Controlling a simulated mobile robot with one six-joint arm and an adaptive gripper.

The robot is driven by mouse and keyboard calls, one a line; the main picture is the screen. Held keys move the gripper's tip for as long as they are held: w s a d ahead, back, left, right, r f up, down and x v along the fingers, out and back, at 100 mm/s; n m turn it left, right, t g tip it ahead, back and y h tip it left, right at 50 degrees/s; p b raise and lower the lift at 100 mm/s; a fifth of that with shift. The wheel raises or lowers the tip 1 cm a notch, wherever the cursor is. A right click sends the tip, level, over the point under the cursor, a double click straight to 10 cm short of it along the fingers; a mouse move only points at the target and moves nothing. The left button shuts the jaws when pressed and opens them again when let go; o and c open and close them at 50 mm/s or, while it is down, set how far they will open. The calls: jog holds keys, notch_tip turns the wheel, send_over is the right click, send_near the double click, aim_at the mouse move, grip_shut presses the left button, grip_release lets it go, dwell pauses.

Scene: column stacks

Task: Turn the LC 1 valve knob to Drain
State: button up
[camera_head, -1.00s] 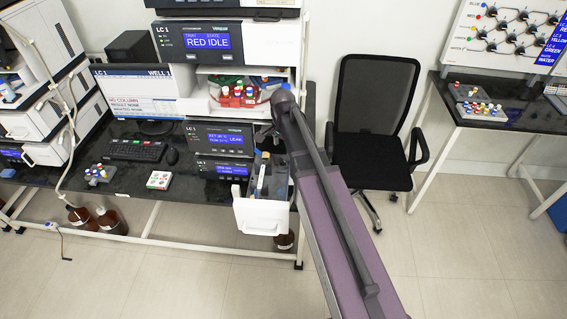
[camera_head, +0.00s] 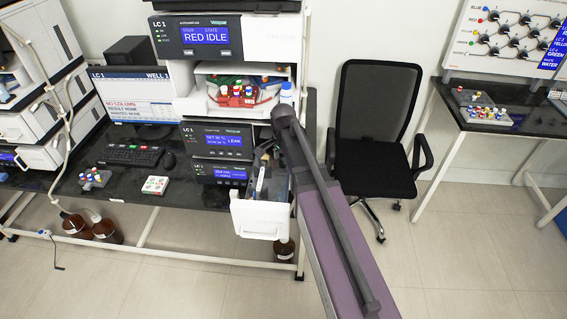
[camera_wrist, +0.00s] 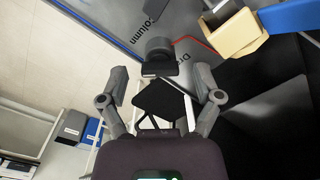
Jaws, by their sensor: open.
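In the wrist view a dark round knob (camera_wrist: 159,50) with a flat bar stands on a grey panel (camera_wrist: 200,22). The panel reads "Column" beside the knob, and a partly covered word starting "Dr" lies to its right. My gripper (camera_wrist: 160,78) is open, its fingers spread left and right of the knob and apart from it. Nothing is between the fingers that I can tell as held. In the head view the open drawer (camera_head: 262,218) of the LC 1 stack is left of my arm; the knob and the gripper's fingers cannot be made out there.
A tan block (camera_wrist: 236,33) and a red line are right of the knob. A black chair (camera_head: 378,130) stands right of my arm. A keyboard (camera_head: 134,155) and vial racks sit on the left bench.

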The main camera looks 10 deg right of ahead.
jog(key=c, duration=1.1)
jog(key=shift+c, duration=0.2)
jog(key=shift+n, duration=0.5)
jog(key=n, duration=0.2)
jog(key=shift+n, duration=0.3)
jog(key=n, duration=0.4)
jog(key=shift+n, duration=0.3)
jog(key=n, duration=0.9)
jog(key=shift+n, duration=0.3)
